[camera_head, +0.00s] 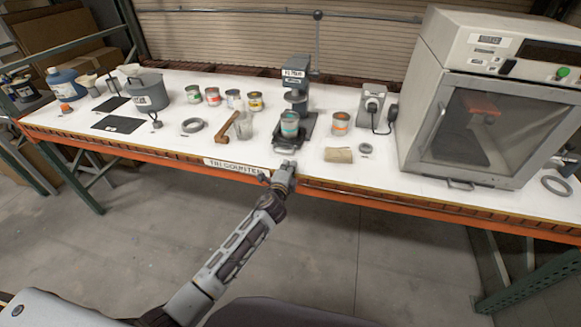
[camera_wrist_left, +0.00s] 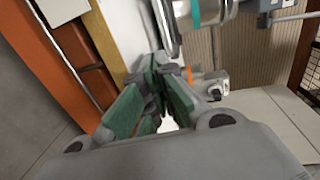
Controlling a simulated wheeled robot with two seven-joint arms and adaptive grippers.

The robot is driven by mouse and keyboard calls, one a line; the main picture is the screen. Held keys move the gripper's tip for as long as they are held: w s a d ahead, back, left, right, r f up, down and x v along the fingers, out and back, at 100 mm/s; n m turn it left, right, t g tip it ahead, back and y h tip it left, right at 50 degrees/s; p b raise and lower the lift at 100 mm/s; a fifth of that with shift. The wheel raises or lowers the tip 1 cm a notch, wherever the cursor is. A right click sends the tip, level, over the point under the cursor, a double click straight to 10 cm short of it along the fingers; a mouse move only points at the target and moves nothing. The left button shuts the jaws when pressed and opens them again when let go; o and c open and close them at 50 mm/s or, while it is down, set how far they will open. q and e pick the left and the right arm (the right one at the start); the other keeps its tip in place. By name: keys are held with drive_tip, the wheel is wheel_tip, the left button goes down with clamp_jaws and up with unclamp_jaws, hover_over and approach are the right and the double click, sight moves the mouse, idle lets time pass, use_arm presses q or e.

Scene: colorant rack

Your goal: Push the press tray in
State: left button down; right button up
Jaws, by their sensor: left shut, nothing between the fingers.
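The press (camera_head: 297,88) is a dark upright stand with a white label, at the middle of the bench. Its dark press tray (camera_head: 283,143) juts toward the front edge, with a handle loop at its near end. A can with a teal band (camera_head: 290,124) stands on the tray; the band also shows in the wrist view (camera_wrist_left: 194,14). My left gripper (camera_head: 287,166) is at the bench's front edge, just in front of the tray handle. Its green-padded fingers (camera_wrist_left: 158,72) are shut and empty. Whether they touch the handle I cannot tell. My right gripper is not in view.
A large oven-like cabinet (camera_head: 470,120) fills the right end. The orange bench rail (camera_head: 350,194) runs below the gripper.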

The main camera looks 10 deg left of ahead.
use_arm(q)
drive_tip(key=s+r, duration=0.1)
drive_tip(key=s, duration=0.9)
drive_tip(key=shift+r+b, duration=0.25)
drive_tip(key=shift+b, duration=0.15)
drive_tip(key=shift+a, duration=0.1)
idle(0.3)
